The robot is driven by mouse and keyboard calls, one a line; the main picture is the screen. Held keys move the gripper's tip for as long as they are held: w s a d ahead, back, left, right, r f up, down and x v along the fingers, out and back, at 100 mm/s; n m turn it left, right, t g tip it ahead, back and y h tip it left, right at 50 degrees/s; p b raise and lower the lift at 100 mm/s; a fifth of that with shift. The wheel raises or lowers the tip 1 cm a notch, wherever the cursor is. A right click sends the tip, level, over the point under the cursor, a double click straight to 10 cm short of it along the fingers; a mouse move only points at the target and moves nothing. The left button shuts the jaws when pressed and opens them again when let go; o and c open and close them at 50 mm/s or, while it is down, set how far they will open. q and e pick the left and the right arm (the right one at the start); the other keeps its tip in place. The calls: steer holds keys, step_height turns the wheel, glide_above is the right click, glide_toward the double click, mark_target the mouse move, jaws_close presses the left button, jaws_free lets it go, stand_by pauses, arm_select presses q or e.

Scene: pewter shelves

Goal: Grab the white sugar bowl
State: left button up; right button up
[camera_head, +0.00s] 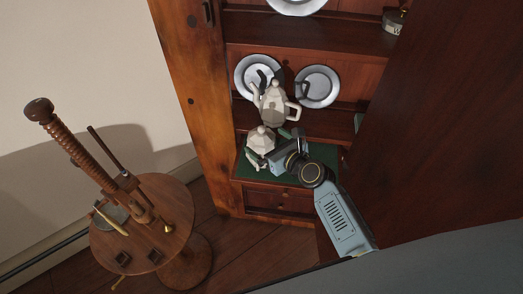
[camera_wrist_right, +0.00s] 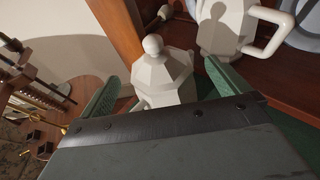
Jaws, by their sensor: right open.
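The white sugar bowl (camera_head: 260,137) is faceted, with a knobbed lid, and stands upright on the green-lined lower shelf (camera_head: 318,152) of the cabinet. My right gripper (camera_head: 270,147) is open at the bowl, with one green finger on either side of it. The right wrist view shows the bowl (camera_wrist_right: 163,76) between the spread fingers of the gripper (camera_wrist_right: 162,82). The gripper body hides the lower part of the bowl there, so I cannot tell whether the fingers touch it. My left gripper is not in view.
A white pot with a handle (camera_head: 272,104) stands just behind the bowl. Plates (camera_head: 317,87) lean at the back. The cabinet's left post (camera_head: 197,110) and a large dark wooden panel (camera_head: 440,130) flank the opening. A round wooden table (camera_head: 180,205) stands at left.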

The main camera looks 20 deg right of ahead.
steer(key=x, duration=0.2)
steer(key=b+x, duration=0.1)
steer(key=shift+w+a+f, duration=0.1)
steer(key=shift+w+f, duration=0.15)
steer(key=shift+f, duration=0.2)
steer(key=shift+w, duration=0.15)
steer(key=c, duration=0.9)
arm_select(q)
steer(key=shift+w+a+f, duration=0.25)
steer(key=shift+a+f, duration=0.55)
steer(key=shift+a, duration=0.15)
arm_select(e)
steer(key=shift+r, duration=0.1)
steer(key=c, duration=0.7)
